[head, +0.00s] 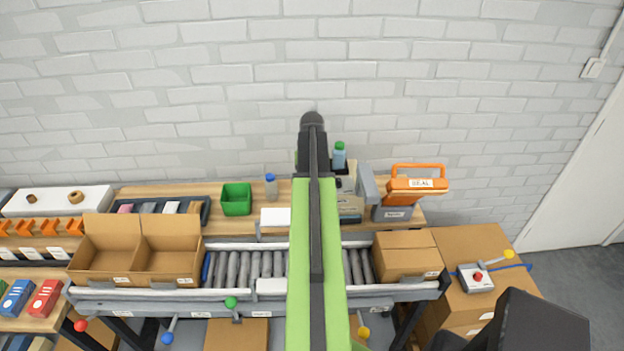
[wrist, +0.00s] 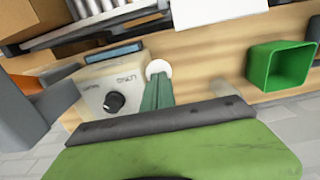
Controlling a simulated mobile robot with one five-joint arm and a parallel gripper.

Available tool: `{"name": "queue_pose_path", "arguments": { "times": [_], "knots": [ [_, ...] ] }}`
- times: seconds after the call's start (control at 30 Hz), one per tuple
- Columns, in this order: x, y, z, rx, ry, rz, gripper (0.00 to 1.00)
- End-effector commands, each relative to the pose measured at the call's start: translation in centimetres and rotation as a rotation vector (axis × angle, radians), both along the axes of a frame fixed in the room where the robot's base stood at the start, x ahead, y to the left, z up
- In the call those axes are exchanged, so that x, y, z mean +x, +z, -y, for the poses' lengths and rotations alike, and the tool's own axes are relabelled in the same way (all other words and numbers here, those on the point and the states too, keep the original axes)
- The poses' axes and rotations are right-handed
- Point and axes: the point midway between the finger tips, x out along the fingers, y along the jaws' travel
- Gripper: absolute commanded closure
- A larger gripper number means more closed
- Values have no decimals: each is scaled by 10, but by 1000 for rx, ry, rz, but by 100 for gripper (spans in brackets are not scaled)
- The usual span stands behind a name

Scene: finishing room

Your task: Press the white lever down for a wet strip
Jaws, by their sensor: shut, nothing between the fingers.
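The tape dispenser is a beige box (wrist: 110,92) with a black dial and the word LONG, left of centre in the wrist view. In the head view its beige side (head: 349,204) shows just right of my arm, partly covered. A white round knob (wrist: 158,68), which looks like the end of the white lever, stands beside the box. My gripper (wrist: 157,84) is shut and empty, its green fingers pointing at the knob. The fingertips overlap the knob's near edge in the picture; I cannot tell whether they touch. My arm hides the gripper and lever in the head view.
A green bin (head: 236,199) and a blue-capped bottle (head: 271,186) stand left of my arm on the shelf. An orange-handled SEAL device (head: 417,184) is right of the dispenser. A roller conveyor (head: 245,267) with cartons runs in front; a brick wall stands behind.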

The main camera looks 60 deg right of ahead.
Motion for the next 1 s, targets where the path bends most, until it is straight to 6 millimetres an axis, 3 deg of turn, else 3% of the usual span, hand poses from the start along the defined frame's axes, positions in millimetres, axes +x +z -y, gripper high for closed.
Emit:
{"name": "queue_pose_path", "arguments": {
  "times": [1.0],
  "knots": [
    [-5,-19,-7,0,-1,0,100]
  ]
}}
